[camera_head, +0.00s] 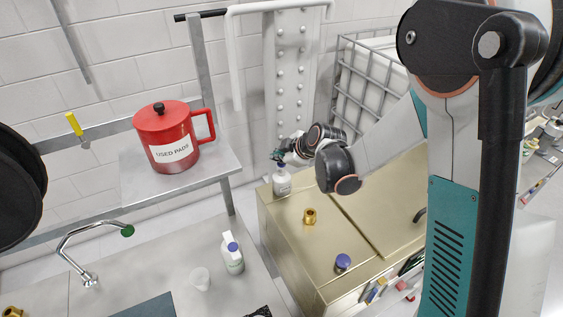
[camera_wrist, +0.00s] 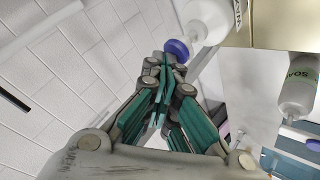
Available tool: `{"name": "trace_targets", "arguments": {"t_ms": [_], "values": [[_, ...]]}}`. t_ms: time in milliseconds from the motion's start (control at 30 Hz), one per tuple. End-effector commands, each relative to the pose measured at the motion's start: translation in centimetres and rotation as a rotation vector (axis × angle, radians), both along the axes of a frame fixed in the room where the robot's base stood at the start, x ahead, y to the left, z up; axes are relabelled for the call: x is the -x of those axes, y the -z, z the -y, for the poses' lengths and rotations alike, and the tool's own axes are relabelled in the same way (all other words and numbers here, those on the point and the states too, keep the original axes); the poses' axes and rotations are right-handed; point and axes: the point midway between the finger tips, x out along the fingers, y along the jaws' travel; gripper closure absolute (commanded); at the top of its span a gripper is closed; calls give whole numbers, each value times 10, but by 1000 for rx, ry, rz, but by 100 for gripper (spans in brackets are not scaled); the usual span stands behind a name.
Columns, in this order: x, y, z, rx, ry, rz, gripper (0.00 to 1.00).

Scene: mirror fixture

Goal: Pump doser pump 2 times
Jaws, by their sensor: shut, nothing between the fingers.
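The doser pump is a white labelled bottle (camera_head: 282,186) standing upright at the back left corner of the gold cabinet top. My gripper (camera_head: 279,155) is shut and empty, right at the top of this bottle, and hides most of the pump head. The green fingers of my gripper (camera_wrist: 166,66) are together close to that collar. I cannot tell whether they touch the pump or how far it is pressed.
A brass fitting (camera_head: 309,217) and a blue-capped item (camera_head: 342,262) stand on the cabinet top (camera_head: 350,230). A red "USED PADS" pot (camera_head: 172,138) sits on a shelf.

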Motion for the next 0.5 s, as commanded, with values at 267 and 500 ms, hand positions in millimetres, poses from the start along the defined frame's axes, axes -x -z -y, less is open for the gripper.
{"name": "trace_targets", "arguments": {"t_ms": [267, 500], "values": [[0, 4, 0, 1, 0, -1, 100], [0, 7, 0, 1, 0, -1, 100]]}}
